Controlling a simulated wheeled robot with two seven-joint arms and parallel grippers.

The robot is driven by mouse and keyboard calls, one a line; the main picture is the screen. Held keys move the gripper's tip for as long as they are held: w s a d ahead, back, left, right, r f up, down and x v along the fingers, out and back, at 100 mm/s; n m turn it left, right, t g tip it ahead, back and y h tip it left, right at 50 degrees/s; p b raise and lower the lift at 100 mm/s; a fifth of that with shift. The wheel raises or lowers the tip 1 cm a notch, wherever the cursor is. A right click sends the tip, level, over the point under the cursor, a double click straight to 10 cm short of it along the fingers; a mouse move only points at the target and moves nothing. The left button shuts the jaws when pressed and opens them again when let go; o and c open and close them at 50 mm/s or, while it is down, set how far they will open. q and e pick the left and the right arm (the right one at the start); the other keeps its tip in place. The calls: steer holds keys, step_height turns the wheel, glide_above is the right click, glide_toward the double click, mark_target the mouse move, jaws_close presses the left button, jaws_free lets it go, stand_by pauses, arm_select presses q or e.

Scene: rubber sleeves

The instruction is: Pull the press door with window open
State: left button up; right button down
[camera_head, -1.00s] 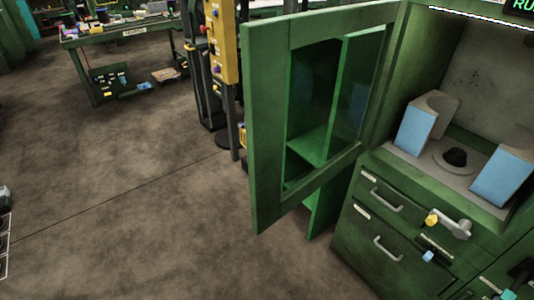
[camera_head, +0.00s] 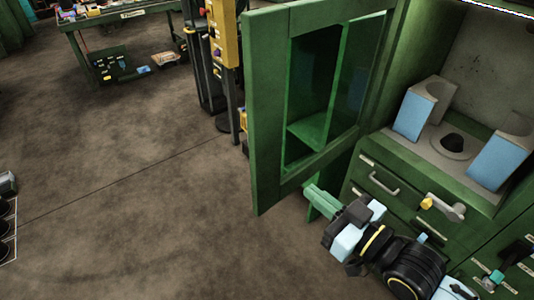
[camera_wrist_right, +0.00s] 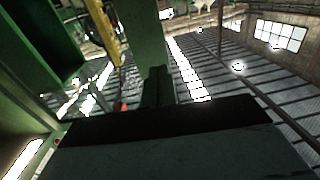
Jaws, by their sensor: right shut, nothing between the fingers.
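The green press door (camera_head: 268,110) with its window stands swung open at the left of the press in the head view. Through its window I see dark space and green panels. My right gripper (camera_head: 318,200) is below the door's lower edge, in front of the press drawers, with its fingers shut and empty. Its fingers also show in the right wrist view (camera_wrist_right: 157,88), pointing toward a green upright part; I cannot tell if they touch it.
The press chamber (camera_head: 480,75) is exposed, with two blue-faced blocks (camera_head: 422,108) around a round hole. Drawers with handles (camera_head: 384,184) and a yellow-tipped lever (camera_head: 443,206) sit below. A yellow post (camera_head: 224,35) stands behind the door.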

glide_toward(257, 149)
steer(key=x, duration=0.7)
steer(key=shift+p, duration=0.4)
arm_select(q)
steer(key=shift+s+a+r, duration=0.1)
steer(key=shift+s+r, duration=0.25)
steer(key=shift+s, duration=0.25)
arm_select(e)
steer(key=shift+s, duration=0.1)
